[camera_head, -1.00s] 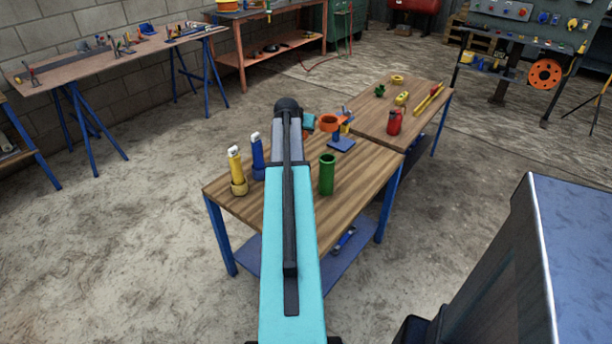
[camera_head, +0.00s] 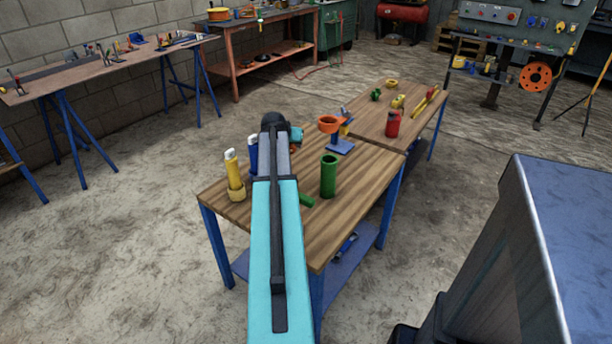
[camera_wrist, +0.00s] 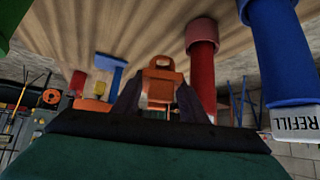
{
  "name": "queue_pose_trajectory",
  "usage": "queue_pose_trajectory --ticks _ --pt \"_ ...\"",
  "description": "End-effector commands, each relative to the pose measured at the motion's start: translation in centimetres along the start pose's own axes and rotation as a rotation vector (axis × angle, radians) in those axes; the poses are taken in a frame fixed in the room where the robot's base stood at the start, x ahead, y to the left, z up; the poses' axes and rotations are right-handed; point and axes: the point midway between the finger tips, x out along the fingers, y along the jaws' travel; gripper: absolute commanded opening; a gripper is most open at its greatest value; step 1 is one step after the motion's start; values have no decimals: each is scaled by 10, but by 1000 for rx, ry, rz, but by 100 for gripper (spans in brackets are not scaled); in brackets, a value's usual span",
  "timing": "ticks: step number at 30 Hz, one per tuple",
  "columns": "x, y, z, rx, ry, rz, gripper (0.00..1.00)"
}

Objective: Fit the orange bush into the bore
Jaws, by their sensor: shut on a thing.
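In the wrist view my gripper (camera_wrist: 160,104) is shut on the orange bush (camera_wrist: 162,70), which shows between its dark fingers. The arm hides both in the head view. An orange ring (camera_head: 330,124) sits on a blue stand (camera_head: 341,147) toward the back of the near table. In the wrist view, where the table is at the top, the stand (camera_wrist: 112,64) and ring (camera_wrist: 92,105) are left of the bush, apart from it. Whether this ring holds the bore I cannot tell.
A yellow cylinder (camera_head: 235,178), a blue cylinder (camera_head: 253,152) partly behind my arm, and a green cylinder (camera_head: 329,176) stand on the near table (camera_head: 350,205). In the wrist view a red cylinder (camera_wrist: 203,65) and a blue cylinder (camera_wrist: 280,55) are close right of my gripper.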

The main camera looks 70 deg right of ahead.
Motion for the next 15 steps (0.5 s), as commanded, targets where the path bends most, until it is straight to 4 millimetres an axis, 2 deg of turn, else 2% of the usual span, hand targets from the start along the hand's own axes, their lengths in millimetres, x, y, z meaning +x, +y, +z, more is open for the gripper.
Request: queue_pose_trajectory --ticks 5,15 --pt "11 4 9 3 0 3 9" --pt "42 5 38 4 1 5 9"
